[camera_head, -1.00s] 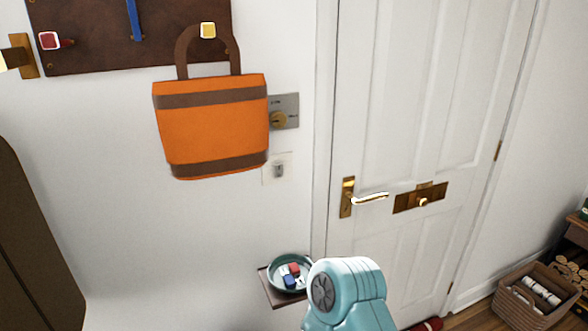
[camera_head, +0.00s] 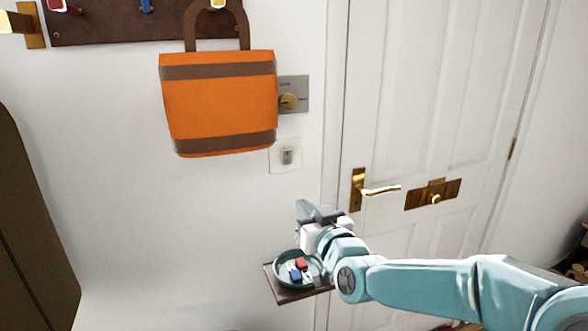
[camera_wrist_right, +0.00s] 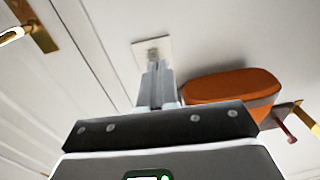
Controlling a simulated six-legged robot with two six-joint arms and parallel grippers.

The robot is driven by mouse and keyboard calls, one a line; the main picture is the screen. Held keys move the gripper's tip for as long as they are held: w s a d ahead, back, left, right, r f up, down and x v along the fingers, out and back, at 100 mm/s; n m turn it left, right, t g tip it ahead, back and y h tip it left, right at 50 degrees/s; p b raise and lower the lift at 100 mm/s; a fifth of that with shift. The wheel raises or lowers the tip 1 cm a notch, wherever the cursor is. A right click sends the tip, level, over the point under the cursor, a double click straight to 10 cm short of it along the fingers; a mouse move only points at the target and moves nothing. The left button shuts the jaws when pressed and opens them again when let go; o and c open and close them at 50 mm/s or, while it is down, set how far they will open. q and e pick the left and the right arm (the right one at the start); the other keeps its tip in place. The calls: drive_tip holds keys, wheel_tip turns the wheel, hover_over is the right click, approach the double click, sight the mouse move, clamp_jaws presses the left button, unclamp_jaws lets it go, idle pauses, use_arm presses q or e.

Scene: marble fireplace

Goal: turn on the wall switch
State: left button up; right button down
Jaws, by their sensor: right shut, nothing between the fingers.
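The wall switch, a white plate with a small grey toggle (camera_head: 285,155), is on the wall just below the orange bag and left of the door frame. In the right wrist view the switch plate (camera_wrist_right: 168,46) is beyond my fingertips, which cover part of it. My right gripper (camera_head: 304,206) is below the switch in the head view, apart from it, with its fingers pointing up toward the wall. In the right wrist view its fingers (camera_wrist_right: 156,68) are together and empty. My left gripper is not in view.
An orange bag (camera_head: 220,105) hangs from a peg board, partly beside a grey plate with a brass knob (camera_head: 300,91). A small shelf (camera_head: 290,297) with a green dish (camera_head: 279,277) is below my right gripper. A white door with a brass handle (camera_head: 381,190) is on the right.

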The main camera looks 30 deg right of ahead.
sight(290, 150)
drive_tip(key=shift+t+h, duration=0.6)
drive_tip(key=shift+h, duration=0.1)
drive_tip(key=r, duration=0.1)
drive_tip(key=s+d+r, duration=0.1)
drive_tip(key=r, duration=0.3)
drive_tip(key=shift+s+d, duration=0.35)
drive_tip(key=shift+d, duration=0.05)
drive_tip(key=p+x, duration=0.4)
drive_tip(key=x, duration=0.8)
drive_tip(key=shift+w+r, duration=0.15)
drive_tip(key=shift+w, duration=0.25)
drive_tip(key=shift+w+d, duration=0.2)
drive_tip(key=shift+w, duration=0.4)
drive_tip(key=shift+w+r+g+p, duration=0.25)
drive_tip(key=shift+r+p, duration=0.2)
drive_tip(key=shift+p, duration=0.55)
drive_tip(key=shift+d+f+b, duration=0.1)
drive_tip(key=shift+f+b, duration=0.3)
drive_tip(key=shift+s, duration=0.1)
